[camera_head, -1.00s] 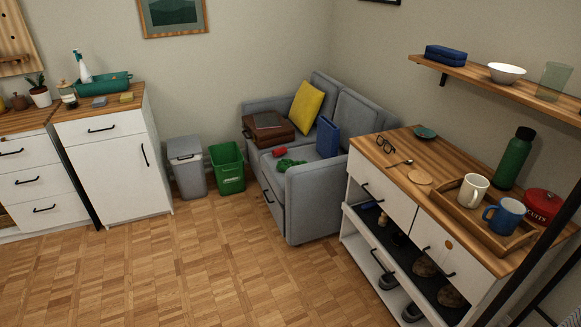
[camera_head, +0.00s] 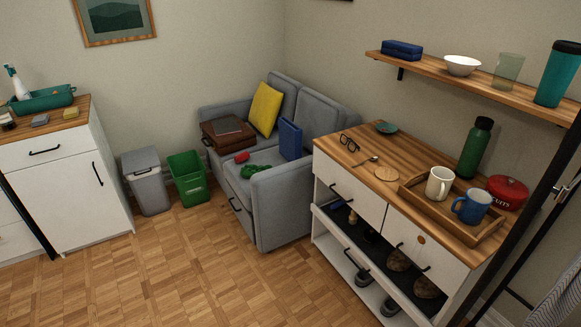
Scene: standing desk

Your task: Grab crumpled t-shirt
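A small crumpled green thing (camera_head: 255,170) lies on the seat of the grey sofa (camera_head: 283,207), near the front armrest. It looks like cloth and may be the t-shirt, but it is too small to be sure. A striped grey-blue cloth (camera_head: 562,305) is cut off at the lower right edge; I cannot tell what it is. Neither of my grippers is in view.
A red item (camera_head: 242,157), blue binder (camera_head: 290,139), yellow cushion (camera_head: 265,109) and brown case (camera_head: 228,138) are on the sofa. A grey bin (camera_head: 146,181) and green bin (camera_head: 188,178) stand left. A cabinet (camera_head: 349,199) stands right. The parquet floor (camera_head: 200,275) is clear.

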